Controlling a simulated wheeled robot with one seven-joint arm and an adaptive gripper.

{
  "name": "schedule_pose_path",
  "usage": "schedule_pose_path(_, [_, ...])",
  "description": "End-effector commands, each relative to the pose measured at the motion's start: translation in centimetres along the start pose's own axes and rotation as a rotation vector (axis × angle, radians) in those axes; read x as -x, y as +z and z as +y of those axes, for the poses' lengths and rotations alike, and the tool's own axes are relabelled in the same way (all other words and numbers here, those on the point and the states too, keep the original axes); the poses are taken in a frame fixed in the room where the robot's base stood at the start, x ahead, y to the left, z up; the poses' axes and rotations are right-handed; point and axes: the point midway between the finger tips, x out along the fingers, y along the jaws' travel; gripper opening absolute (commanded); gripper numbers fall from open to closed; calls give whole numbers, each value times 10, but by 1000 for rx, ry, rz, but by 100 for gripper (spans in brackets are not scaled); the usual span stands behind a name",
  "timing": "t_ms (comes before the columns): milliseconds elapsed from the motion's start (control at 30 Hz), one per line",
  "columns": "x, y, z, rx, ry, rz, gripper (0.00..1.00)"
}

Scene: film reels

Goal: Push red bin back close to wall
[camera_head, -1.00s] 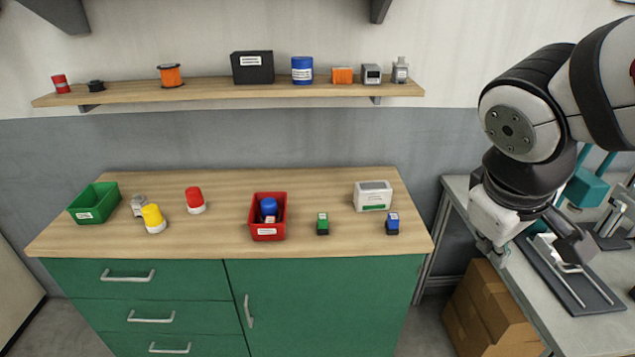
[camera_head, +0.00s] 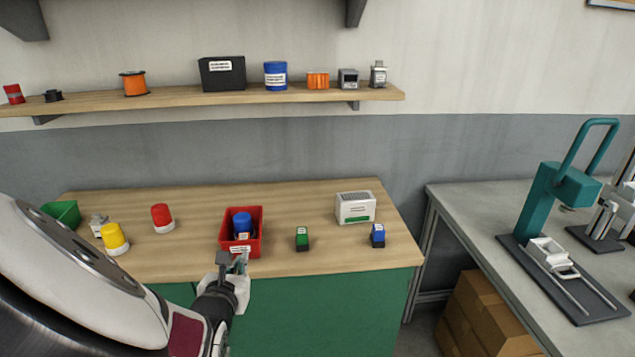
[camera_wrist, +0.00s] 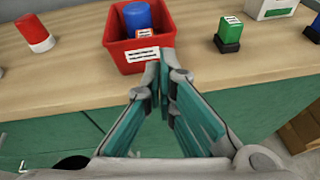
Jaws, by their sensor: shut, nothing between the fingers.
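The red bin (camera_head: 257,222) stands near the front edge of the wooden worktop, with a blue-topped item (camera_head: 242,222) and a small orange-and-white item inside. The bin also shows at the top of the wrist view (camera_wrist: 120,56), its white label facing me. My gripper (camera_head: 238,261) is shut and empty, just in front of the bin at the worktop edge. In the wrist view its teal fingertips (camera_wrist: 164,68) meet right by the bin's front face; I cannot tell whether they touch it. The grey wall (camera_head: 290,148) is behind the worktop (camera_head: 185,240), with bare wood between bin and wall.
A red-and-white item (camera_head: 162,218) and a yellow one (camera_head: 114,238) stand left of the bin. Green (camera_head: 302,238) and blue (camera_head: 378,235) small blocks and a white box (camera_head: 355,208) stand right. A loaded shelf (camera_head: 200,99) hangs above. A green bin (camera_head: 62,212) is partly hidden by my arm.

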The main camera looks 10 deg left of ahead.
Motion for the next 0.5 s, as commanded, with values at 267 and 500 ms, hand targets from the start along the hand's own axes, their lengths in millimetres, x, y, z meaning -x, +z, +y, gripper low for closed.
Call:
schedule_pose_path(267, [-9,-16,23,125,74,-13,0])
schedule_pose_path(500, [-42,-24,24,122,72,-14,0])
